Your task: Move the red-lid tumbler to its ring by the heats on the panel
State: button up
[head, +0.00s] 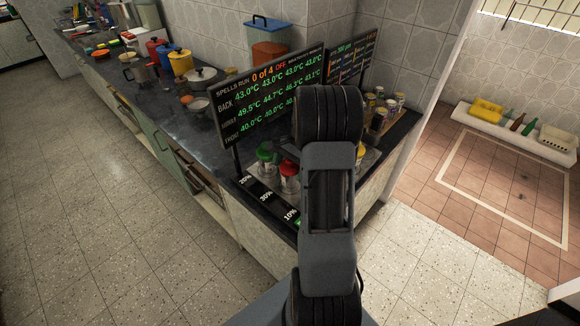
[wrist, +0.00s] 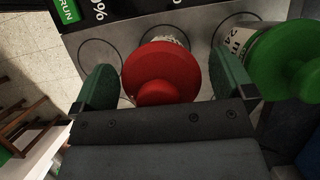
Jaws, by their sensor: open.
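The red-lid tumbler (head: 289,177) stands on the steel plate at the counter's front end, beside the green-lid tumbler (head: 265,153). In the wrist view, the red lid (wrist: 160,68) lies between the green fingers of my open gripper (wrist: 163,80), with gaps on both sides. The lid hides most of its body. The green-lid tumbler (wrist: 288,62) is close outside the right finger. The panel (head: 268,95) reads "0 of 4 OFF" above BACK, middle and FRONT temperatures; the middle row seems to start 49.5, 44.7. My arm covers part of the plate and the gripper in the head view.
The wrist view shows an empty ring (wrist: 100,55) left of the red lid and a green RUN button (wrist: 67,10). A black strip carries 20%, 30% and 10% labels (head: 266,198). A yellow-lid tumbler (head: 361,150) is partly behind my arm. Small jars (head: 380,115) stand behind.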

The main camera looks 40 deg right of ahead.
jog(key=s+v, duration=0.1)
jog(key=v, duration=1)
jog(key=s+a+r+n+t+h, duration=0.1)
jog(key=a+r+n, duration=0.2)
jog(key=a, duration=0.4)
jog(key=s+a+r+n+h, duration=0.1)
jog(key=a+r+n+h, duration=0.1)
jog(key=a+n, duration=0.3)
jog(key=s+a+f+n+t+h, duration=0.1)
jog(key=s+a+f+n+t, duration=0.1)
jog(key=s+a+n, duration=0.6)
jog(key=s+a+t, duration=0.1)
jog(key=s+a, duration=0.1)
jog(key=a, duration=0.2)
jog(key=shift+a+f+t, duration=0.2)
jog(key=shift+a+t, duration=0.15)
jog(key=shift+t, duration=0.05)
